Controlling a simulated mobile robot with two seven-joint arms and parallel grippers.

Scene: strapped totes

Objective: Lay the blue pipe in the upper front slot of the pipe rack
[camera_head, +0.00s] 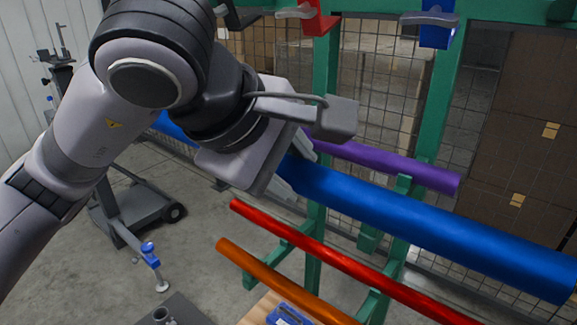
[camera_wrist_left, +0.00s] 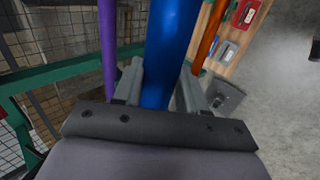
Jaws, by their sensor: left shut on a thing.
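The blue pipe (camera_head: 430,225) is thick and long and runs from behind my left gripper to the lower right in the head view. My left gripper (camera_head: 287,180) is shut on it, partly hidden behind its own wrist. In the left wrist view the blue pipe (camera_wrist_left: 168,50) passes between the two fingers (camera_wrist_left: 158,90). The green pipe rack (camera_head: 325,110) stands behind, with posts and side arms. A purple pipe (camera_head: 385,165) lies on the rack behind the blue pipe. I cannot tell whether the blue pipe touches the rack. My right gripper is not in view.
A red pipe (camera_head: 335,258) and an orange pipe (camera_head: 270,278) lie lower and nearer on the rack's arms. A grey cart (camera_head: 135,215) stands on the floor at left. Wire mesh (camera_head: 375,90) is behind the rack. Coloured clamps hang along the top.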

